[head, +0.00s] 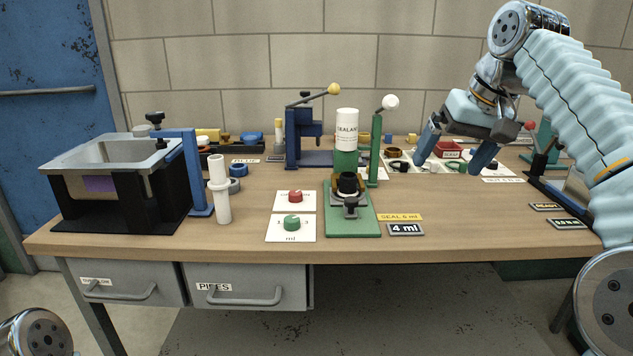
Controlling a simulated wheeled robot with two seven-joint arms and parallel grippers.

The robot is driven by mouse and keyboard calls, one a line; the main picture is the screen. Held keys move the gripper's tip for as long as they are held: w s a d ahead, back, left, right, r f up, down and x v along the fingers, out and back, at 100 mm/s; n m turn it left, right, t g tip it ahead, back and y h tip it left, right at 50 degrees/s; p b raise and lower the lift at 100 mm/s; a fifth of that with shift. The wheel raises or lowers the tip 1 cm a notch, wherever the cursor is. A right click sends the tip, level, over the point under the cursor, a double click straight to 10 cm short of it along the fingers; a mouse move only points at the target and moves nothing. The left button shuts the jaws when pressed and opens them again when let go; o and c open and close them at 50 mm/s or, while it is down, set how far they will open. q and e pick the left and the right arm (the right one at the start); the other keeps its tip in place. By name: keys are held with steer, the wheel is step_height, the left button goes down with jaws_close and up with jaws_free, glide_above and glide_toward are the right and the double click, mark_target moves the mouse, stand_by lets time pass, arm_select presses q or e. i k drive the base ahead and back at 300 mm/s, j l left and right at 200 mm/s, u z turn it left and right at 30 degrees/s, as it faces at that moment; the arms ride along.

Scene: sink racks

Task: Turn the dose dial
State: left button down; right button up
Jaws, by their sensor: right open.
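A green round knob (292,223) sits on a white card near the table's front edge; the card's print ends in "ml". A red round knob (294,196) sits on another white card just behind it. The green sealant stand (365,226) is right of them, with a white sealant bottle (347,130) on top and a black round part below it. A yellow label (400,217) reads "SEAL 6 ml" and a dark plate (405,229) reads "4 ml". My right gripper (454,154) is open and empty, above the table's back right, apart from the knobs. My left gripper is out of view.
A blue lever press (305,140) stands behind. Small parts lie at the back right. The front right tabletop (470,235) is clear.

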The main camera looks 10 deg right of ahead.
mark_target(291, 223)
steer(key=k, duration=1)
